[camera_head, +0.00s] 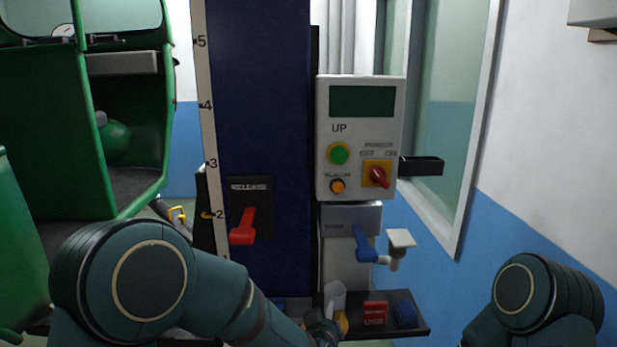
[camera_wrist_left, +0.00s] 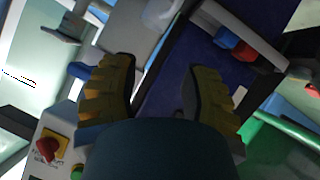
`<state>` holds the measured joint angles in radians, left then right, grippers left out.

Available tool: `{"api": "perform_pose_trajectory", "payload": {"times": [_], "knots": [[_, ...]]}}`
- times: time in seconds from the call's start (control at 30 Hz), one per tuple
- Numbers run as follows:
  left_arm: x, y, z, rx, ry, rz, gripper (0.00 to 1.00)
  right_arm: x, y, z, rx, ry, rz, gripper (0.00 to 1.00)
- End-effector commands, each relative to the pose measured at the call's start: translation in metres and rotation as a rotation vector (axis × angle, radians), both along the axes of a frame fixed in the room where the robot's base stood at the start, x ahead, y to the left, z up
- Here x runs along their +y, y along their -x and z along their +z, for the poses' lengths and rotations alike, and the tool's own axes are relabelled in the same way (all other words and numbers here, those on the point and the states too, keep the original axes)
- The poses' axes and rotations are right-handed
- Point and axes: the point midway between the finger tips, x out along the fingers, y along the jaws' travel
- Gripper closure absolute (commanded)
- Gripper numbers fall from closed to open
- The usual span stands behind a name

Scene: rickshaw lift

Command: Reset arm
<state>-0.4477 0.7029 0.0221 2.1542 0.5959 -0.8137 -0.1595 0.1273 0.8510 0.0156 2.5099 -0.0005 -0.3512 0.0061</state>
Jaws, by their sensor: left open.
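My left arm (camera_head: 190,285) comes in from the left and bends across the lower middle of the head view. My left gripper (camera_head: 338,325) is at its end, low in front of the tray and mostly hidden by its own wrist. In the left wrist view, the two yellow-padded fingers of my left gripper (camera_wrist_left: 162,92) stand wide apart with nothing between them. My right arm (camera_head: 535,300) shows only as a dark link at the lower right; its gripper is out of view.
A dark blue column (camera_head: 262,110) carries a red release lever (camera_head: 243,228). Beside it is a control box (camera_head: 362,95) with a red rotary switch (camera_head: 379,176). Below are a blue valve handle (camera_head: 364,245) and a tray (camera_head: 418,325) with small items. A green vehicle (camera_head: 170,130) stands left.

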Motion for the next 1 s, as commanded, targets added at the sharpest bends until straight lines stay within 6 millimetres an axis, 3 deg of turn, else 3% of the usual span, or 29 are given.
{"api": "perform_pose_trajectory", "payload": {"times": [0.03, 0.2, 0.3, 0.4, 0.5, 0.63, 0.73, 1.0], "knots": [[0.021, 0.01, -0.033, 0.081, -0.016, -0.017, 0.54, 0.0, 0.0, 0.0, 0.0, 0.0, 0.0, 1.0], [0.073, 0.065, -0.123, 0.353, -0.035, -0.099, 0.54, 0.0, 0.0, 0.0, 0.0, 0.0, 0.0, 1.0], [0.099, 0.111, -0.165, 0.519, -0.023, -0.143, 0.54, 0.0, 0.0, 0.0, 0.0, 0.0, 0.0, 1.0], [0.118, 0.157, -0.194, 0.667, -0.001, -0.186, 0.54, 0.0, 0.0, 0.0, 0.0, 0.0, 0.0, 1.0], [0.129, 0.196, -0.211, 0.78, 0.026, -0.219, 0.54, 0.0, 0.0, 0.0, 0.0, 0.0, 0.0, 1.0], [0.136, 0.226, -0.22, 0.865, 0.049, -0.248, 0.54, 0.0, 0.0, 0.0, 0.0, 0.0, 0.0, 1.0], [0.137, 0.235, -0.222, 0.886, 0.056, -0.256, 0.54, 0.0, 0.0, 0.0, 0.0, 0.0, 0.0, 1.0], [0.137, 0.234, -0.222, 0.886, 0.055, -0.257, 0.54, 0.0, 0.0, 0.0, 0.0, 0.0, 0.0, 1.0]]}}
